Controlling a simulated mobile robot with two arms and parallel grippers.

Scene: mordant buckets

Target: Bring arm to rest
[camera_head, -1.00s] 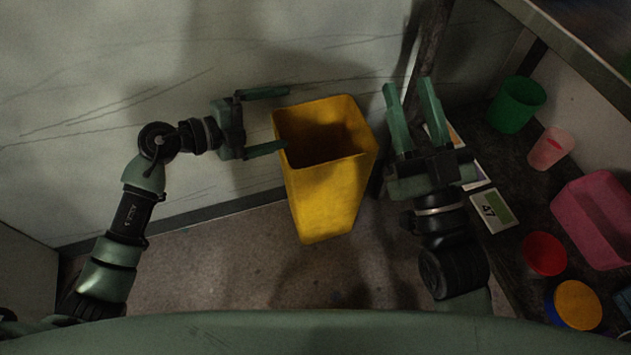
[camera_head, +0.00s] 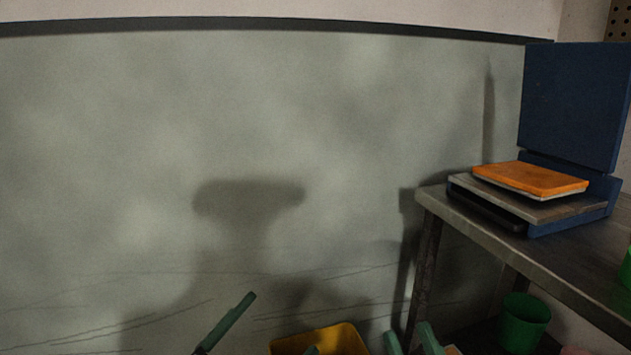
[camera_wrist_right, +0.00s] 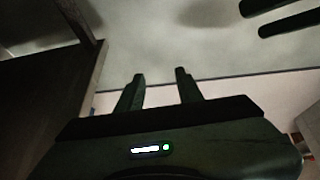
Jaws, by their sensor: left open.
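My left gripper (camera_head: 283,322) is at the bottom edge of the head view, open. One green finger shows clearly and only the tip of the other, by the yellow bin. My right gripper (camera_head: 408,332) shows only its two fingertips at the bottom edge, right of the bin. In the right wrist view my right gripper (camera_wrist_right: 160,73) has its fingers apart with nothing between them. The yellow bin (camera_head: 348,334) shows only its far rim, between the two grippers; its inside is mostly hidden.
A metal table (camera_head: 560,250) stands at the right, with an orange-topped book (camera_head: 530,179) stacked on a flat device and a blue panel (camera_head: 575,105) behind. A green cup (camera_head: 522,322) is beneath it. A grey wall (camera_head: 250,110) fills the left and middle.

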